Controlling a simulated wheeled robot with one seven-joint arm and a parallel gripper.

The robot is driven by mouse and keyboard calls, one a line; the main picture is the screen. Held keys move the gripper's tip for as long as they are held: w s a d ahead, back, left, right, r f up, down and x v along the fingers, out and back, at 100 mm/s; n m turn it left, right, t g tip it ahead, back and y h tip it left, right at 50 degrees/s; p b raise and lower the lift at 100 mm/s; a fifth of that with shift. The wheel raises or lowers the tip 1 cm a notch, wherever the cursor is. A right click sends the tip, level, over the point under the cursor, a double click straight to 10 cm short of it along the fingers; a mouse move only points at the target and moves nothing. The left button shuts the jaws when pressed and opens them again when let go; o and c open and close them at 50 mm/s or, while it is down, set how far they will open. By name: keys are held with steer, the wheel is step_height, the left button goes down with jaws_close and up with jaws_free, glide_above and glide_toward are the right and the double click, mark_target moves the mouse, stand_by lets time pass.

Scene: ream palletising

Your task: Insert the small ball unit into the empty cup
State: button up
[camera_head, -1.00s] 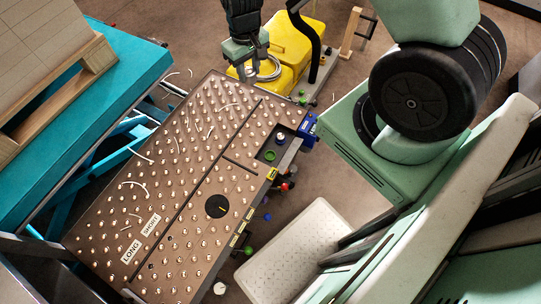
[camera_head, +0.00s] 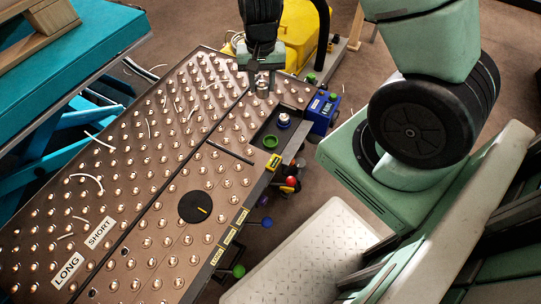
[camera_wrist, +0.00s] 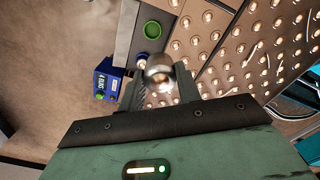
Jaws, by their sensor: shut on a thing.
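My gripper (camera_head: 262,84) points down over the far right end of the ball table (camera_head: 165,150). It is shut on a small shiny ball unit (camera_wrist: 158,68), which shows between the fingers in the wrist view and as a bright spot in the head view. A dark recessed tray (camera_head: 262,136) near the table's right edge holds a green ring (camera_head: 271,141) and a white-topped unit on a blue base (camera_head: 284,121). The green ring also shows in the wrist view (camera_wrist: 152,29). A small dark spot (camera_head: 92,293) near the table's near end may be an empty cup; I cannot tell.
Rows of shiny balls cover the table, with loose white strips among them. A black round dial (camera_head: 195,207) and a dark slot lie in its surface. A blue box (camera_head: 321,112) and coloured knobs line the right edge. A yellow case (camera_head: 305,35) stands behind.

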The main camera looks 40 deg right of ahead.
steer(key=f+m+b, duration=0.1)
steer(key=f+b, duration=0.4)
steer(key=f, duration=0.2)
steer(key=s+d+f+m+b, duration=0.1)
steer(key=f+m+b, duration=0.1)
steer(key=f+b, duration=0.4)
steer(key=f+m+b, duration=0.1)
steer(key=f+b, duration=0.5)
steer(key=f, duration=0.3)
steer(key=shift+s+d+f, duration=0.25)
steer(key=shift+s, duration=0.05)
